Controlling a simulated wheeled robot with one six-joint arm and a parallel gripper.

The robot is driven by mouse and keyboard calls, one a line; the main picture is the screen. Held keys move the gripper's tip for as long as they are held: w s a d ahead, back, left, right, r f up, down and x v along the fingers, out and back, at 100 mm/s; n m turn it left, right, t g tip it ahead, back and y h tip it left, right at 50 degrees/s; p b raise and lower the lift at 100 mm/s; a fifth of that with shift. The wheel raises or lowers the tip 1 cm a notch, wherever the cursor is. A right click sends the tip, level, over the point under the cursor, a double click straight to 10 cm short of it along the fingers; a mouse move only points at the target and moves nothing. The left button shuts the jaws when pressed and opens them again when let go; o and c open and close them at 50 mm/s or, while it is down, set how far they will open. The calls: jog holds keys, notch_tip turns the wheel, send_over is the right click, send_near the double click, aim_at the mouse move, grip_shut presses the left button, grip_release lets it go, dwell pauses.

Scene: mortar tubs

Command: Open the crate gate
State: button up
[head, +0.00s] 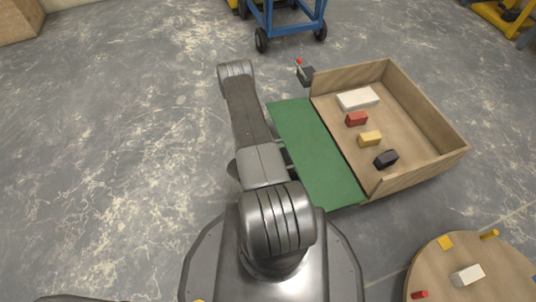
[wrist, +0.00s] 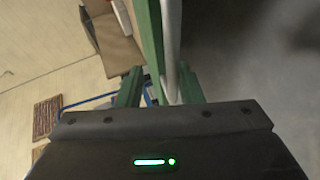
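The crate (head: 425,173) is a wooden box on the right in the head view. Its green gate (head: 318,160) lies folded outward along the crate's left side, flat or sloping; I cannot tell its exact angle. The side where it meets the crate stands open. In the wrist view the gate's green edge (wrist: 150,35) runs down beside a grey bar (wrist: 172,50). My gripper (wrist: 160,82) has its green fingers apart around the bar, with a gap on the bar's left. In the head view my arm hides the gripper. A latch-like piece (head: 305,73) with a red tip stands at the far corner.
A white block (head: 358,98), red block (head: 356,118), yellow block (head: 370,138) and black block (head: 386,158) lie inside the crate. A round table (head: 450,255) with small items is at lower right. A blue cart (head: 290,20) stands behind. Floor on the left is clear.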

jog(key=p+v, duration=0.3)
jog(key=v, duration=1)
jog(key=shift+s+p, duration=0.25)
jog(key=shift+p, duration=0.1)
jog(key=shift+b+x, duration=2)
jog(key=shift+x, duration=4.8)
jog(key=shift+w, duration=0.2)
jog(key=shift+r, duration=0.1)
